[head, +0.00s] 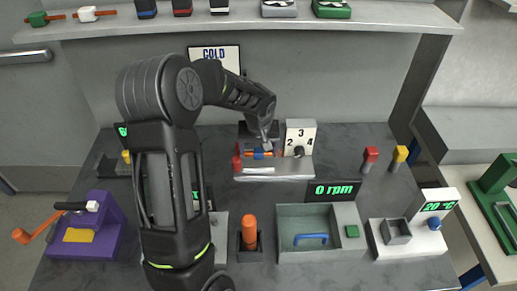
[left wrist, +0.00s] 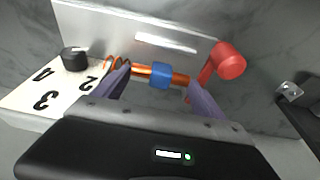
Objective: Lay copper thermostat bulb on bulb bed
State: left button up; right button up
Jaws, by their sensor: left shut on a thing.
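The copper thermostat bulb (head: 267,154) is an orange-copper rod with a blue band around its middle. It also shows in the left wrist view (left wrist: 180,79), lying crosswise between the fingers. My left gripper (head: 262,148) is shut on it at the thermostat unit; the same gripper shows in the wrist view (left wrist: 160,77). A copper coil runs from the bulb towards the numbered dial (head: 300,138). A pale bright strip (head: 258,170), possibly the bulb bed, lies on the grey base in front of the bulb. I cannot tell whether the bulb touches the base. My right gripper is out of view.
A red knob (left wrist: 230,62) stands close beside the bulb's end. A grey basin with a blue handle (head: 311,239), an orange cylinder (head: 249,232) and a purple crank device (head: 98,225) occupy the front. Red and yellow pegs (head: 370,157) stand at right. A shelf (head: 240,25) spans the back.

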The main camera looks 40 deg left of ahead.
pick_arm(q)
jog(key=shift+f+b, duration=1)
jog(key=shift+f, duration=0.35)
jog(key=o, duration=1.3)
jog(key=shift+r, duration=0.1)
jog(key=shift+r, duration=0.25)
jog(key=p+v, duration=0.3)
jog(key=v, duration=0.3)
jog(key=shift+s+d+r, duration=0.1)
jog(key=shift+r, duration=0.15)
jog(key=shift+d+r, duration=0.15)
jog(key=shift+r, duration=0.15)
